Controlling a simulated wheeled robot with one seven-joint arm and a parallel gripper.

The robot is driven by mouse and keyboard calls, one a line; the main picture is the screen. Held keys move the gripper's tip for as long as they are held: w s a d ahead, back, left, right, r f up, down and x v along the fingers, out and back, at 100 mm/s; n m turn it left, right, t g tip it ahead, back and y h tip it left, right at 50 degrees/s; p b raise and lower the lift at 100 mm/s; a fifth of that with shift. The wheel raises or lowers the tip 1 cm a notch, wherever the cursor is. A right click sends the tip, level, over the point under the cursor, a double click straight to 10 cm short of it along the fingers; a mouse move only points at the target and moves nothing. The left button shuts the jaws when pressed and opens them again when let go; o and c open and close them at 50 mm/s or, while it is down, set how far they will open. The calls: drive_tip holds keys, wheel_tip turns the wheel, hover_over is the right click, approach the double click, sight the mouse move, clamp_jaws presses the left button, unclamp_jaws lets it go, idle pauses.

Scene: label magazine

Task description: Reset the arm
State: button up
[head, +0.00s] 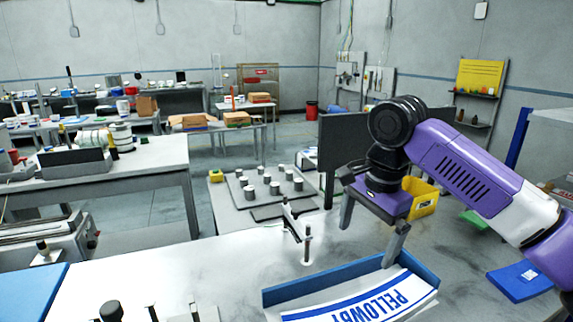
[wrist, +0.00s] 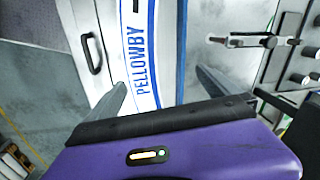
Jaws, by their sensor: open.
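My gripper (head: 369,228) hangs from the purple arm above the table, its two grey fingers spread wide apart and nothing between them. A blue label tray (head: 335,281) stands below it, holding white labels (head: 362,303) with blue stripes and the word PELLOWBY. In the wrist view my gripper (wrist: 160,92) shows its open fingers on either side of the label stack (wrist: 141,45). The fingertips appear above the tray, and I see no label gripped.
A small post (head: 307,245) with a white bracket stands behind the tray. Several grey cylinders (head: 264,184) sit on a plate further back. A yellow bin (head: 422,197) is behind my gripper. A blue flat piece (head: 519,279) lies at right. The table's left middle (head: 190,270) is largely clear.

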drive_tip(key=w+a+r+n+t+y, duration=0.3)
drive_tip(key=a+n+t+y, duration=0.25)
drive_tip(key=a, duration=0.25)
drive_tip(key=w+a+r+n+t+y, duration=0.3)
drive_tip(key=a+n+t+y, duration=0.1)
drive_tip(key=a+t, duration=0.35)
drive_tip(key=s+d+f+m+t+h, duration=0.1)
drive_tip(key=s+d+f+t+h, duration=0.35)
drive_tip(key=s, duration=0.65)
drive_tip(key=s+d+f+m+t+h, duration=0.1)
drive_tip(key=s+d+f+t+h, duration=0.1)
drive_tip(key=s+d+f+h, duration=0.65)
drive_tip(key=s+d+f+n+g+y, duration=0.1)
drive_tip(key=s+f+g, duration=0.1)
drive_tip(key=s, duration=0.9)
drive_tip(key=s+d+f+n+g+y, duration=0.1)
drive_tip(key=s+f, duration=0.3)
drive_tip(key=s, duration=0.7)
drive_tip(key=s+d+f+n+g+y, duration=0.1)
drive_tip(key=s+d+f+n+g, duration=0.1)
drive_tip(key=s, duration=0.9)
drive_tip(key=shift+f+n+g, duration=0.35)
drive_tip(key=shift+f+g, duration=0.1)
drive_tip(key=shift+f, duration=0.45)
